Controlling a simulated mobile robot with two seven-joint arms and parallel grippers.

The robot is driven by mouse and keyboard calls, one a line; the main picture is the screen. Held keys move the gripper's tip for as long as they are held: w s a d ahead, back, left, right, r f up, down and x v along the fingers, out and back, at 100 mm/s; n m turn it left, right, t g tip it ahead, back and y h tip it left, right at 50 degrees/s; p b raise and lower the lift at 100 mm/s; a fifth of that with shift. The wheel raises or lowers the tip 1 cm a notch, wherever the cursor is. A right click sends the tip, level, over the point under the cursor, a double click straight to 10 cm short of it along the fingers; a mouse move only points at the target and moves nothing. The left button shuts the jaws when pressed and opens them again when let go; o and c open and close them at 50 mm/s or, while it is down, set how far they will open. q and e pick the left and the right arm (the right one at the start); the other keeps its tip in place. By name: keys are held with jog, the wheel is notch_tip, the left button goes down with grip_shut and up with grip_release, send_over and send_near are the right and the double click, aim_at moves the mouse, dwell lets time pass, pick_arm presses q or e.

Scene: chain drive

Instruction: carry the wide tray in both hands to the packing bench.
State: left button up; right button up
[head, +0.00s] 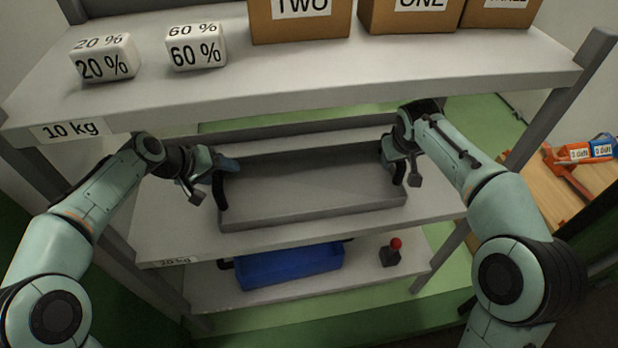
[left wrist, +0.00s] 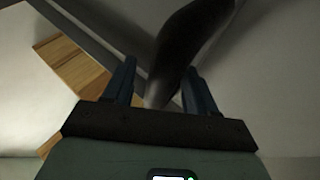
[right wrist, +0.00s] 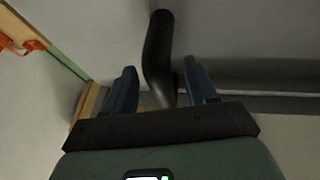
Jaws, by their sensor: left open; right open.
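The wide grey tray (head: 310,185) lies on the middle shelf and looks empty. It has a black handle at each end. My left gripper (head: 228,165) is at its left end; in the left wrist view the dark handle (left wrist: 185,50) passes between the two open blue fingers (left wrist: 160,85). My right gripper (head: 398,175) is at its right end; in the right wrist view the black handle (right wrist: 157,55) stands between the open fingers (right wrist: 162,85). I cannot tell whether any finger touches a handle. The packing bench is not clearly identifiable.
The upper shelf (head: 300,75) overhangs the tray, carrying 20 % and 60 % blocks (head: 105,60) and cardboard boxes (head: 300,20). Below are a blue bin (head: 290,266) and a red-knobbed item (head: 392,252). Rack posts (head: 565,95) stand at the sides. A wooden surface (head: 550,185) with orange items is at right.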

pick_arm(q)
jog(key=shift+w+d+f, duration=0.2)
jog(key=shift+d+f, duration=0.1)
jog(key=shift+f, duration=0.1)
pick_arm(e)
jog(key=shift+x, duration=1.15)
pick_arm(q)
grip_shut()
pick_arm(e)
grip_shut()
pick_arm(q)
jog(key=shift+r, duration=0.1)
pick_arm(e)
jog(key=shift+r, duration=0.1)
